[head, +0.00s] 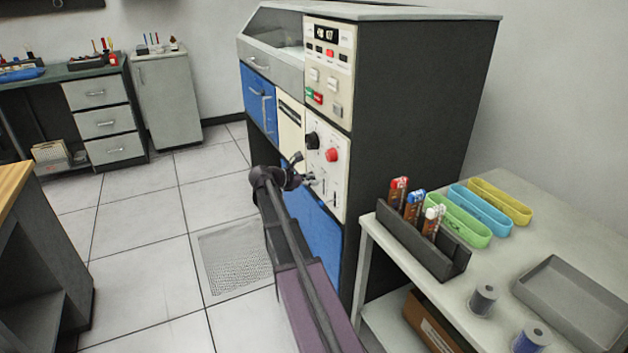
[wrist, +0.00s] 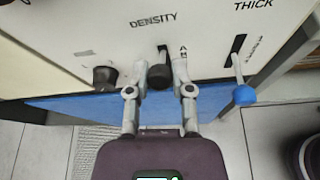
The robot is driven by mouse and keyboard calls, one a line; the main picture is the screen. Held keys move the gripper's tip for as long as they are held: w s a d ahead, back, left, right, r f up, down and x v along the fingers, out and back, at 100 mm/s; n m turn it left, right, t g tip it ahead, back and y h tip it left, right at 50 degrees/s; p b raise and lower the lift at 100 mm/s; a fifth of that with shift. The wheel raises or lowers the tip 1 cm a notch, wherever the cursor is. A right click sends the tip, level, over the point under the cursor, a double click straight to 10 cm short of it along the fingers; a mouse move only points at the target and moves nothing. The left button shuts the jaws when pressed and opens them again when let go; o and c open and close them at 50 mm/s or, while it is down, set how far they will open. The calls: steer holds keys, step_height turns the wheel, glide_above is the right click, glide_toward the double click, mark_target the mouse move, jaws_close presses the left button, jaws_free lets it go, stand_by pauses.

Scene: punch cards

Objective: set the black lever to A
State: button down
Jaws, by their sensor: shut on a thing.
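The black lever has a round black knob (wrist: 159,77) and stands out of a dark slot below the word DENSITY on the white panel (head: 337,184) of the machine. My gripper (head: 309,181) is at that panel, with its fingers on both sides of the knob in the wrist view (wrist: 159,68), shut on it. The letters A and B show beside the upper part of the slot. My right finger and the knob hide the lower part of the slot and any letters there, so the lever's exact setting cannot be read.
A blue-knobbed lever (wrist: 244,95) stands in a slot below THICK, right of my gripper. Another dark knob (wrist: 104,77) is close on the left. A table (head: 404,254) with a dark rack (head: 425,247) stands right of the machine. The floor on the left is clear.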

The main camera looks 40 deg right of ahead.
steer(key=shift+c, duration=2.4)
jaws_free()
steer(key=shift+r, duration=0.1)
steer(key=shift+d, duration=0.1)
